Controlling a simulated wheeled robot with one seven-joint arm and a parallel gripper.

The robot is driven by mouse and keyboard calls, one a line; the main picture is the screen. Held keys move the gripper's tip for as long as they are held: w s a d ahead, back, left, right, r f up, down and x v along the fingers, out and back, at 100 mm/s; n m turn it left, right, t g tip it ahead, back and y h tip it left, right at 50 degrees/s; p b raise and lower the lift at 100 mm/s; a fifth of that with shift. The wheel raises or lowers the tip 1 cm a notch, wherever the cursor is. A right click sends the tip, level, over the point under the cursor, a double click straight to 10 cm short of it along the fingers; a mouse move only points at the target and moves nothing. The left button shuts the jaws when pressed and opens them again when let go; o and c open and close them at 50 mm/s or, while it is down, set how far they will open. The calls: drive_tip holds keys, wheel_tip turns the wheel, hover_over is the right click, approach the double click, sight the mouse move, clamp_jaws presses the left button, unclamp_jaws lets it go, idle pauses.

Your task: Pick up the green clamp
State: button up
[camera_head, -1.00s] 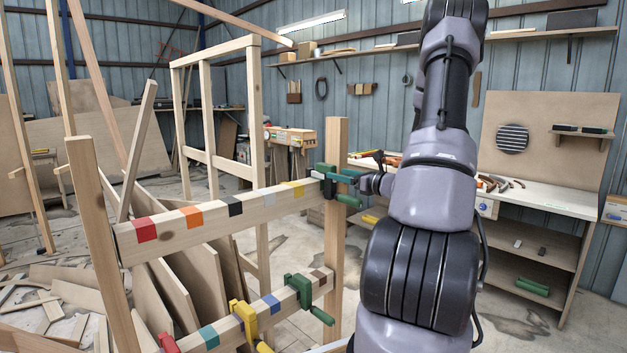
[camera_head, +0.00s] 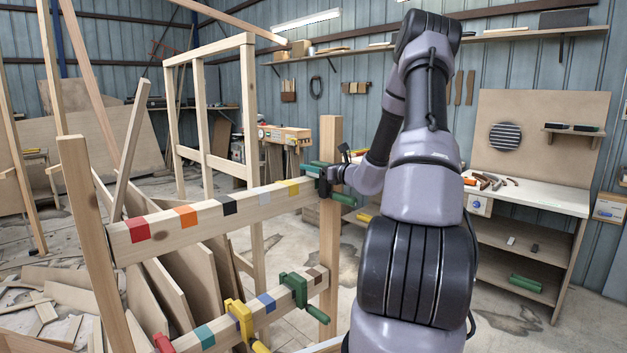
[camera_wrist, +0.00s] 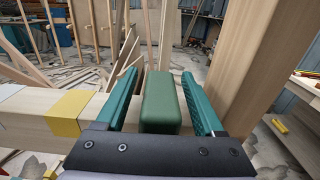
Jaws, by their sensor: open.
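A green clamp (camera_head: 342,198) sits on the right end of the upper wooden rail (camera_head: 200,222), beside the upright post (camera_head: 330,220); my gripper partly hides it in the head view. In the wrist view, the clamp's green body (camera_wrist: 161,105) stands between my gripper's two teal fingers (camera_wrist: 162,76). The fingers are open, with a visible gap on each side of the green part. My gripper (camera_head: 318,176) is at the rail's right end. Another green clamp (camera_head: 294,288) sits on the lower rail (camera_head: 215,330).
The post also rises close to the right finger in the wrist view (camera_wrist: 262,60). Sheets and scrap wood (camera_head: 50,290) lie at left. A workbench (camera_head: 530,196) stands at right.

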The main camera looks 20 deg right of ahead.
clamp_jaws()
drive_tip(key=shift+r, duration=0.15)
wheel_tip(320, 180, up, 10)
drive_tip(key=shift+f, duration=0.1)
idle(0.4)
